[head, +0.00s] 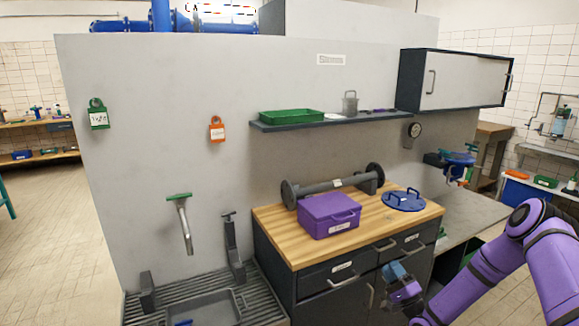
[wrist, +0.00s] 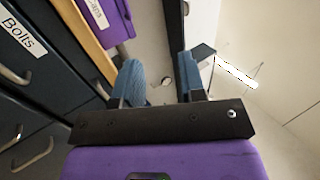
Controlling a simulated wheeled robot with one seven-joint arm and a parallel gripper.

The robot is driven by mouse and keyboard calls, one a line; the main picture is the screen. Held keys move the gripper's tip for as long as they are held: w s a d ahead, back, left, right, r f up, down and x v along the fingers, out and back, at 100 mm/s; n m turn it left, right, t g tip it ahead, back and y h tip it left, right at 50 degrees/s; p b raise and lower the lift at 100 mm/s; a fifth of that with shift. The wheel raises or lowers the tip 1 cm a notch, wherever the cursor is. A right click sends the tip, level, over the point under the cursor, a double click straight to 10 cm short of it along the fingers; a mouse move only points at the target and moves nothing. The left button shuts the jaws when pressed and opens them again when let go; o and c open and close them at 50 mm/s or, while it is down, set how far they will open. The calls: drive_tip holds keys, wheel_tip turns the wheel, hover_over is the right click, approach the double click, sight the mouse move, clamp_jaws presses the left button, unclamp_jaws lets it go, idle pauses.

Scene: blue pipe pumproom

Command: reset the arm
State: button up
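My purple arm (head: 495,262) reaches in from the lower right of the head view, bent at an elbow. My gripper (head: 393,271) is low in front of the dark drawer cabinet (head: 327,281), below the worktop edge. The wrist view shows my gripper (wrist: 161,83) with its two blue fingers apart and nothing between them. Whether it touches the cabinet front cannot be told.
On the wooden worktop (head: 272,222) are a purple case (head: 328,215), a grey flanged pipe (head: 337,187) and a blue lid (head: 403,200). A sink (head: 205,308) stands to the left. A shelf (head: 335,121) and wall cabinet (head: 455,80) are above.

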drive_tip(key=w+a+r+n+g+h, duration=0.1)
drive_tip(key=w+r+n+g, duration=0.3)
drive_tip(key=r, duration=0.4)
drive_tip(key=w+a+r+n+g+h, duration=0.1)
drive_tip(key=w+a+r+n+g, duration=0.1)
drive_tip(key=r+n+g, duration=0.4)
drive_tip(key=s+d+r+n+h, duration=0.1)
drive_tip(key=s+r+h, duration=0.25)
drive_tip(key=r, duration=0.45)
drive_tip(key=s+d+r+h, duration=0.1)
drive_tip(key=s+r+h, duration=0.25)
drive_tip(key=r, duration=0.45)
drive_tip(key=s+r+g+h, duration=0.2)
drive_tip(key=s+r, duration=0.4)
drive_tip(key=s, duration=0.3)
drive_tip(key=s+r+g+h, duration=0.1)
drive_tip(key=s+r, duration=0.4)
drive_tip(key=s, duration=0.5)
drive_tip(key=s+a+r+n+g+y, duration=0.1)
drive_tip(key=s+g, duration=0.2)
drive_tip(key=s, duration=1.8)
drive_tip(key=shift+a+n+g, duration=0.2)
drive_tip(key=shift+n+g, duration=0.1)
